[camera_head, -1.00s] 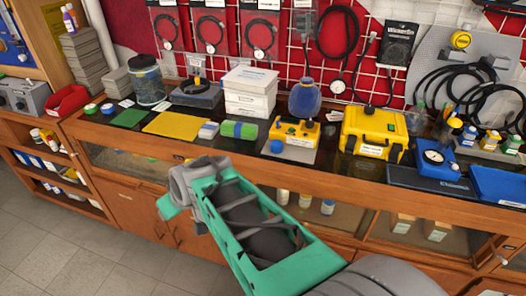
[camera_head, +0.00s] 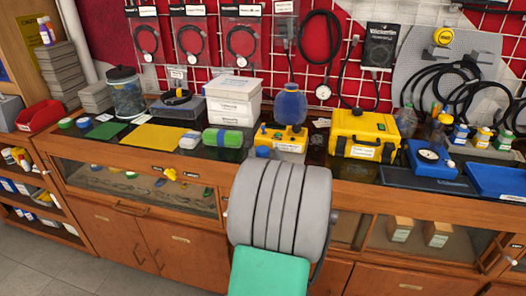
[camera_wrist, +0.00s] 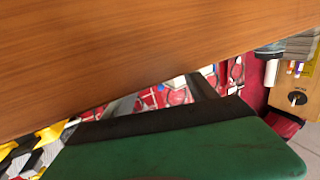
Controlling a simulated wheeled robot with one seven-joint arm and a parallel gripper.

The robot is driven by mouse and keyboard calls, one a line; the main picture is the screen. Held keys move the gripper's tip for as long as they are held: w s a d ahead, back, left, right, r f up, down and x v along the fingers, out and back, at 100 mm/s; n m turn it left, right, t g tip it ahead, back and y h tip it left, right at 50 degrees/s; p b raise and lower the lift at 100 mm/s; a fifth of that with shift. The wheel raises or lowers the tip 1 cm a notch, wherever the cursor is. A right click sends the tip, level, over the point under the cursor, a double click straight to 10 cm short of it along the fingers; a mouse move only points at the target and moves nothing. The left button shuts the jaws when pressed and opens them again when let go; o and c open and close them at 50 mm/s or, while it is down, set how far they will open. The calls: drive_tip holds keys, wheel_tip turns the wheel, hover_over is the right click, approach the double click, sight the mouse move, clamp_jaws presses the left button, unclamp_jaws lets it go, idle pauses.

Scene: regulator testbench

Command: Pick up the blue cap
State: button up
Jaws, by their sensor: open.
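The blue cap (camera_head: 262,152) is small and sits at the front edge of the counter, left of the yellow device's base, just above my large grey arm joint in the head view. My gripper is hidden behind my arm in the head view. In the wrist view, the dark-edged green part of my gripper (camera_wrist: 165,122) fills the bottom, with nothing seen held in it. The blue cap cannot be made out in the wrist view.
A green roll (camera_head: 222,139) lies left of the cap. A yellow case (camera_head: 364,133) and a blue gauge box (camera_head: 432,158) stand to the right. White boxes (camera_head: 233,98) stand behind. A wooden surface (camera_wrist: 110,55) is very close in the wrist view.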

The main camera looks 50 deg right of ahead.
drive_tip(key=shift+w+d, duration=0.35)
drive_tip(key=shift+w, duration=0.05)
drive_tip(key=shift+c, duration=0.5)
drive_tip(key=c, duration=1.3)
drive_tip(key=shift+r, duration=0.1)
